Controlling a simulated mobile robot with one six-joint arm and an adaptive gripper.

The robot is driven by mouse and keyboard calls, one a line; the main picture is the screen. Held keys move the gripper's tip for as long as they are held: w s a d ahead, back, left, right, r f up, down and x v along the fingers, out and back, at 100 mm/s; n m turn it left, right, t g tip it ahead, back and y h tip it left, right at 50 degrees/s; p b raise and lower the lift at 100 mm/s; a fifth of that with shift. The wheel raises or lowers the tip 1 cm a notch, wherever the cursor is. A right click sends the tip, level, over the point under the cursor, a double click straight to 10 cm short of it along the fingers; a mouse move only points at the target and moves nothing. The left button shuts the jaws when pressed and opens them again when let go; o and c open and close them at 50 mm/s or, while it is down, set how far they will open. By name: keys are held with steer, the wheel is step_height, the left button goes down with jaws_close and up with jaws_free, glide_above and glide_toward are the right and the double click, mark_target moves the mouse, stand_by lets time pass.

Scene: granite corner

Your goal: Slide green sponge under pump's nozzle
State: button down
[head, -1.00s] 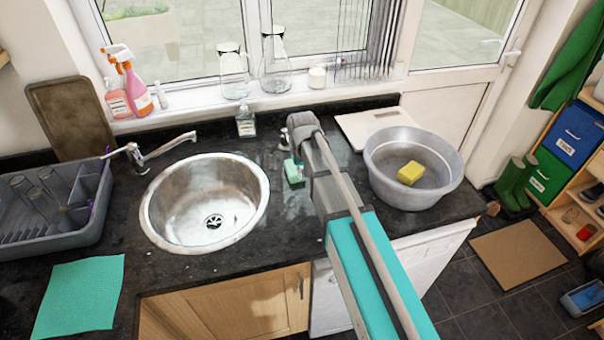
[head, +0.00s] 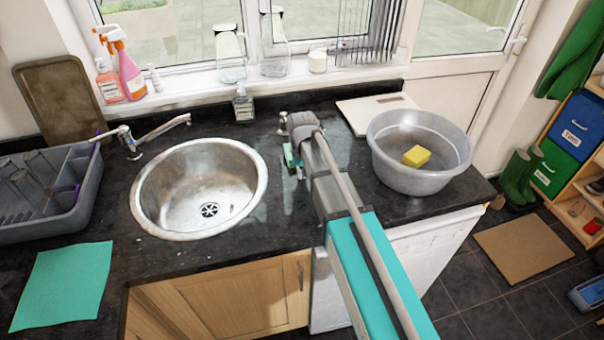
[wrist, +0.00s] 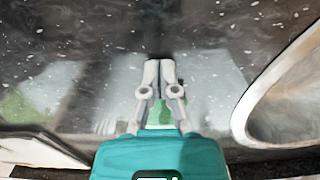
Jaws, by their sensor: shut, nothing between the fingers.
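A clear pump bottle (head: 243,107) stands at the back of the dark counter, behind the sink and left of my arm. Its nozzle is too small to tell which way it points. My gripper (wrist: 160,66) is shut and empty, low over the counter, right of the sink in the head view. A small green patch (wrist: 160,114) shows between and behind the fingers in the wrist view. It may be the green sponge, mostly hidden. In the head view a small green shape (head: 291,157) shows beside my wrist; I cannot tell sponge from gripper there.
A round steel sink (head: 200,190) lies to the left of my gripper. A grey basin (head: 385,165) with a yellow sponge (head: 416,156) stands to the right. A turquoise cloth (head: 62,287) and a dish rack (head: 60,205) are at the left. A small silver item (head: 283,121) is beside my wrist.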

steer(key=shift+w+a, duration=0.25)
steer(key=shift+w, duration=0.7)
steer(key=shift+w+a, duration=0.25)
steer(key=shift+w, duration=0.7)
steer(key=shift+w, duration=0.1)
steer(key=w, duration=0.2)
steer(key=w+a, duration=0.1)
steer(key=w, duration=0.2)
steer(key=w+a, duration=0.1)
steer(key=w, duration=0.2)
steer(key=shift+a, duration=0.15)
steer(key=shift+s, duration=0.15)
